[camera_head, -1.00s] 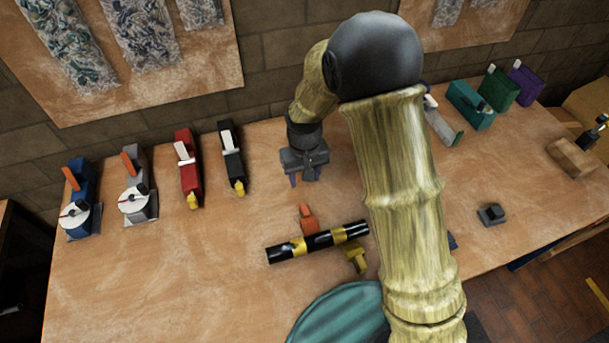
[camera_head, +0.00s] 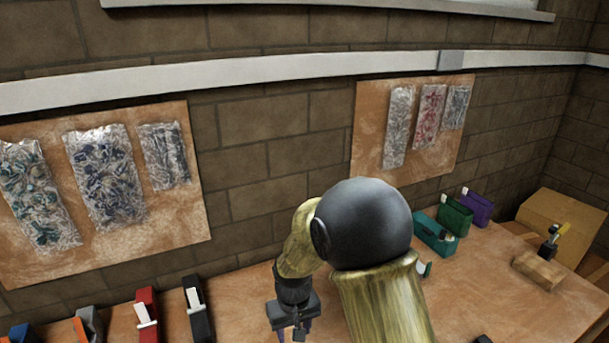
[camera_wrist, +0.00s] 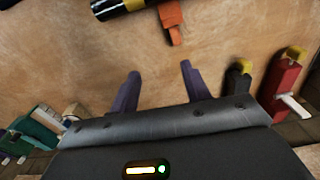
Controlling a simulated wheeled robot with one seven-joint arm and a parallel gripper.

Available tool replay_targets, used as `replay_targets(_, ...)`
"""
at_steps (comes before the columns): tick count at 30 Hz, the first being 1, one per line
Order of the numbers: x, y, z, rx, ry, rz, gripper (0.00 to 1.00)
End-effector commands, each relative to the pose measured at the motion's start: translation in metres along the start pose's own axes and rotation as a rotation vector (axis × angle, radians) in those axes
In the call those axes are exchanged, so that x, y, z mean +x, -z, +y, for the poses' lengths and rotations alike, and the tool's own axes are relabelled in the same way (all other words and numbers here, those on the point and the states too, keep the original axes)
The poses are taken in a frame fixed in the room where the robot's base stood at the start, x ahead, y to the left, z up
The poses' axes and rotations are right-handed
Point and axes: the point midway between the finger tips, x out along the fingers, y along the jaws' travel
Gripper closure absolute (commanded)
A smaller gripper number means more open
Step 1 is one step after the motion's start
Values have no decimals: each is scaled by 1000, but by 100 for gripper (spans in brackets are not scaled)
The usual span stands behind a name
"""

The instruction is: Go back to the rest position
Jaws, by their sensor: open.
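My gripper (camera_head: 294,333) hangs over the back part of the wooden workbench (camera_head: 245,308) in the head view, with its fingertips at the bottom edge of the picture. In the wrist view my gripper (camera_wrist: 158,82) is open, with two purple fingers apart and nothing between them. Beyond the fingers, a black bar with a yellow band (camera_wrist: 103,6) and an orange clamp-like piece (camera_wrist: 172,20) lie on the bench. The bar is cut off by the picture's edge.
A red device (camera_head: 146,315) and a black device (camera_head: 197,312) stand left of my arm. Green boxes (camera_head: 434,235), a purple box (camera_head: 476,208) and a wooden block (camera_head: 538,270) stand at the right. The brick wall (camera_head: 265,150) with boards of bagged parts is behind.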

Motion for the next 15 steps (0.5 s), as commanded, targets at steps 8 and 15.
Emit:
replay_targets(8,-50,-59,70,166,-11,82,53)
replay_targets(15,-79,-122,110,302,-33,149,53)
